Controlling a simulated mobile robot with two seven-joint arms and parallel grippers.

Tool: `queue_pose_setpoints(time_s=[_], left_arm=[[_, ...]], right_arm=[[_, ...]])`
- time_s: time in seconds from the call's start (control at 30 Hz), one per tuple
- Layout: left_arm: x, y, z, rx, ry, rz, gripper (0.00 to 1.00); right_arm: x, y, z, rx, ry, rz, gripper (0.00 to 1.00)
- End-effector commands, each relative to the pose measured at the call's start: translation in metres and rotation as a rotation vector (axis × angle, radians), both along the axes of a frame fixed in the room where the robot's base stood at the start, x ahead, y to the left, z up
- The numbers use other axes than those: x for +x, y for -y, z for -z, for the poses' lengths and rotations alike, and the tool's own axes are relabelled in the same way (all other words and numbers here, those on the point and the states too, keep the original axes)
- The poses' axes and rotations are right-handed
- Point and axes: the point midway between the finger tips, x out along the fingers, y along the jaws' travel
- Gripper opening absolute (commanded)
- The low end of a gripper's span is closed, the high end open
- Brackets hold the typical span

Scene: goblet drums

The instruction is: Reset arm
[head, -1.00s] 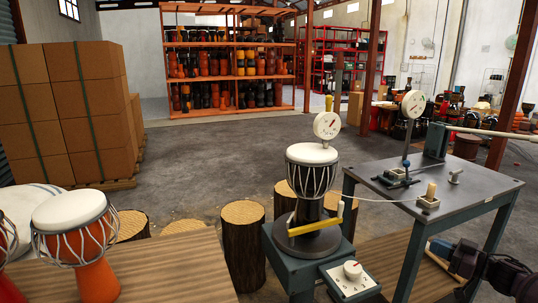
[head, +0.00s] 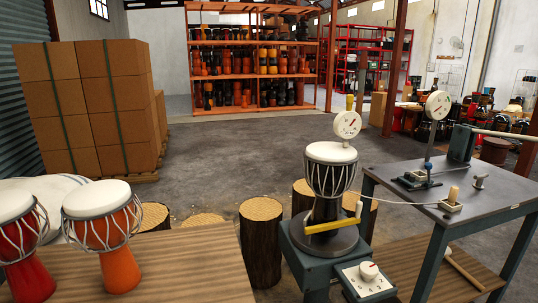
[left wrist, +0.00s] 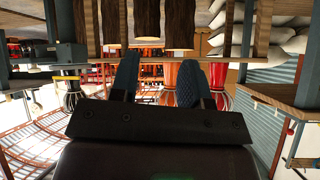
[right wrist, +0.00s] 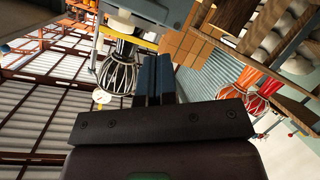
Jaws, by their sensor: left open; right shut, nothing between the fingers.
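Neither gripper shows in the head view. In the left wrist view my left gripper (left wrist: 157,82) has its two blue fingers spread apart with nothing between them. In the right wrist view my right gripper (right wrist: 154,75) has its fingers together, empty. A black-and-white goblet drum (head: 328,173) stands upright on a turntable stand with a yellow bar and a dial gauge (head: 347,125). It also shows in the right wrist view (right wrist: 118,72), apart from the gripper. An orange drum (head: 118,268) and a red drum (head: 28,278) stand on the wooden table at the left.
The wooden table (head: 190,270) fills the lower left. A grey workbench (head: 480,185) with a second gauge (head: 437,105) stands right; a wooden stick (head: 464,270) lies on its lower shelf. Log stumps (head: 260,245) stand between. Stacked boxes (head: 85,110) are behind. The middle floor is clear.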

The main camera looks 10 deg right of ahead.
Motion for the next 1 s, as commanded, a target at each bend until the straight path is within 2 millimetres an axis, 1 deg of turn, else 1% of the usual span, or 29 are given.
queue_pose_setpoints(time_s=[0.03, 0.07, 0.1, 0.17, 0.2, 0.27, 0.3, 0.4, 0.5, 0.57, 0.67, 0.77, 0.8, 0.83, 0.9, 1.0], left_arm=[[0.000, 0.000, 0.000, 0.000, 0.000, 0.000, 0.43], [0.000, 0.000, 0.000, 0.000, 0.000, 0.000, 0.43], [0.000, 0.000, 0.000, 0.000, 0.000, 0.000, 0.43], [0.000, 0.000, 0.000, -0.001, 0.000, -0.001, 0.43], [0.000, 0.000, 0.000, -0.001, 0.000, -0.001, 0.43], [0.000, 0.000, 0.000, -0.001, 0.000, -0.001, 0.43], [0.000, 0.000, 0.000, -0.001, 0.000, -0.001, 0.43], [0.000, 0.001, 0.000, -0.001, 0.000, 0.000, 0.43], [0.000, 0.001, 0.000, -0.001, 0.000, 0.000, 0.43], [0.000, 0.001, 0.000, -0.001, 0.000, 0.000, 0.43], [0.000, 0.001, 0.000, -0.001, 0.000, 0.000, 0.43], [0.000, 0.001, 0.000, -0.001, -0.001, 0.000, 0.43], [0.004, 0.001, -0.007, -0.002, 0.018, 0.001, 0.43], [0.009, 0.001, -0.018, -0.003, 0.039, -0.001, 0.43], [0.015, 0.000, -0.030, -0.007, 0.064, -0.006, 0.43], [0.019, -0.001, -0.043, -0.014, 0.087, -0.014, 0.43]], right_arm=[[-0.026, -0.022, 0.008, 0.018, -0.037, 0.009, 0.00], [-0.040, -0.033, 0.011, 0.026, -0.059, 0.014, 0.00], [-0.060, -0.048, 0.014, 0.039, -0.088, 0.024, 0.00], [-0.088, -0.068, 0.016, 0.064, -0.132, 0.041, 0.00], [-0.107, -0.081, 0.017, 0.086, -0.159, 0.055, 0.00], [-0.133, -0.097, 0.014, 0.124, -0.195, 0.079, 0.00], [-0.149, -0.105, 0.012, 0.154, -0.217, 0.099, 0.00], [-0.182, -0.123, 0.004, 0.231, -0.256, 0.150, 0.00], [-0.208, -0.132, -0.001, 0.285, -0.281, 0.196, 0.00], [-0.223, -0.134, 0.000, 0.307, -0.301, 0.226, 0.00], [-0.248, -0.135, 0.008, 0.331, -0.348, 0.279, 0.00], [-0.274, -0.132, 0.016, 0.335, -0.396, 0.322, 0.00], [-0.278, -0.130, 0.013, 0.332, -0.399, 0.324, 0.00], [-0.272, -0.130, 0.004, 0.338, -0.377, 0.321, 0.00], [-0.269, -0.130, -0.006, 0.345, -0.359, 0.321, 0.00], [-0.267, -0.129, -0.018, 0.356, -0.341, 0.327, 0.00]])
